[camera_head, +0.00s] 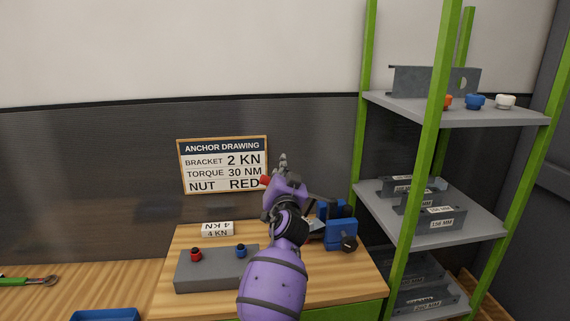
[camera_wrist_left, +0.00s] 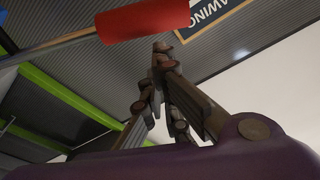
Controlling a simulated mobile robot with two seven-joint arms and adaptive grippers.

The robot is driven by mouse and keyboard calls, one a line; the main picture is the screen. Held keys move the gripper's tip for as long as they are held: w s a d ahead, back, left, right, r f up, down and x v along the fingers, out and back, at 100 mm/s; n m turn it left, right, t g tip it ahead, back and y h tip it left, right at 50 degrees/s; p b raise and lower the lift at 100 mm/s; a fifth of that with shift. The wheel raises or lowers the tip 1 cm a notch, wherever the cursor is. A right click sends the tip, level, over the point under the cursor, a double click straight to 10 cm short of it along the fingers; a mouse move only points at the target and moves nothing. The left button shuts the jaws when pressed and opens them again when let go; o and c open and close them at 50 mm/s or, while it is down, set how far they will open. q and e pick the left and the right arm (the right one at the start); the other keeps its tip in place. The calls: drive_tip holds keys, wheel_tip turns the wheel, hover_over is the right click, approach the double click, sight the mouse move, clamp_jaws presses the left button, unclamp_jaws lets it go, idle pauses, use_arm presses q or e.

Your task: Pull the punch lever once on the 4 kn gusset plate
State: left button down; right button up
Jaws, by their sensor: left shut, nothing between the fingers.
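My left gripper (camera_head: 283,160) points up in front of the sign, its fingers shut and empty. The red lever grip (camera_head: 265,180) shows just left of it. In the left wrist view the red grip (camera_wrist_left: 143,20) lies close beyond the closed fingertips (camera_wrist_left: 162,48), on a thin rod running left. I cannot tell whether they touch. The blue punch (camera_head: 342,232) stands on the wooden bench right of my arm, partly hidden by it. A white label block marked 4 KN (camera_head: 217,229) stands at the bench's back left. The gusset plate itself I cannot make out clearly. My right gripper is out of view.
A grey block (camera_head: 210,277) with a red and a blue knob sits at the bench's front left. A sign (camera_head: 222,164) hangs behind. A green-posted shelf (camera_head: 435,228) with brackets and nuts stands close on the right. A blue tray (camera_head: 105,315) lies at lower left.

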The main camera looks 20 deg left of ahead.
use_arm(q)
drive_tip(key=shift+s+f, duration=0.1)
drive_tip(key=shift+f, duration=0.2)
drive_tip(key=shift+a, duration=0.1)
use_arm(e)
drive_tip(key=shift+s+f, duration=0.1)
use_arm(q)
drive_tip(key=s+a+f+n+y+b, duration=0.1)
drive_tip(key=s+a+f+n+b, duration=0.1)
drive_tip(key=f+n+b, duration=0.4)
wheel_tip(320, 180, down, 4)
drive_tip(key=a+b, duration=0.1)
drive_tip(key=b, duration=0.2)
drive_tip(key=shift+s+a+n+g, duration=0.15)
drive_tip(key=shift+a+n+g, duration=0.15)
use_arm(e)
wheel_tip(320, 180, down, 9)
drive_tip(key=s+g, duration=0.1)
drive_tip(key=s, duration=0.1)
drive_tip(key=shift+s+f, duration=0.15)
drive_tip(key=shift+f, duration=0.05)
use_arm(q)
drive_tip(key=shift+f, duration=0.1)
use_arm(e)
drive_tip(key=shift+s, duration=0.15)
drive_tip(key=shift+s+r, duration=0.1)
